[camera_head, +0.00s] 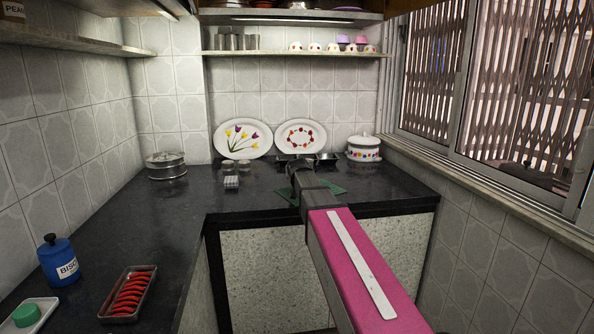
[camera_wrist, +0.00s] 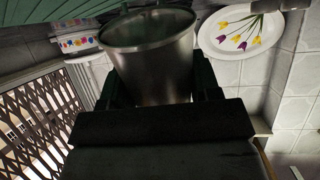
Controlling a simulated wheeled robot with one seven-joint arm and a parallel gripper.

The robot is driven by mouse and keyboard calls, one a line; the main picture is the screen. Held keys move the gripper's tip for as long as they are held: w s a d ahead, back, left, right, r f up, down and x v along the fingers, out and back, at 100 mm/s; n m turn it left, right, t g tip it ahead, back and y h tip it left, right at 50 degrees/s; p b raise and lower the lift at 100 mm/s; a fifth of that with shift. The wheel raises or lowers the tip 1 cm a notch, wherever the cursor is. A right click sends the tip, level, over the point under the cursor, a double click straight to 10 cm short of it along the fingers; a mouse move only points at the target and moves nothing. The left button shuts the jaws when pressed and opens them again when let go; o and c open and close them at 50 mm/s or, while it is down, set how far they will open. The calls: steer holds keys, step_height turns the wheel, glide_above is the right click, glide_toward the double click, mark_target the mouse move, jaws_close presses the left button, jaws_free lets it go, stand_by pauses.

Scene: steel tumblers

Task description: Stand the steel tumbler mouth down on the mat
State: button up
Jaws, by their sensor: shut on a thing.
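My gripper (camera_wrist: 156,88) is shut on the steel tumbler (camera_wrist: 155,62), with one dark finger on each side of its wall. The wrist view is upside down, with the tumbler's wide open rim at the top of the picture, so its mouth faces down. The ribbed green mat (camera_wrist: 38,12) shows at the top left there. In the head view the green mat (camera_head: 332,189) lies on the dark counter, and my gripper (camera_head: 298,166) is over its left part. My arm hides the tumbler there. I cannot tell whether the rim touches the mat.
Steel tumblers (camera_head: 245,165) and a small rack (camera_head: 231,183) stand left of the mat. Two decorated plates (camera_head: 242,139) lean on the wall. Stacked steel tins (camera_head: 166,165) are farther left.

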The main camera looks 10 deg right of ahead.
steer(key=shift+f, duration=0.35)
steer(key=shift+f, duration=0.45)
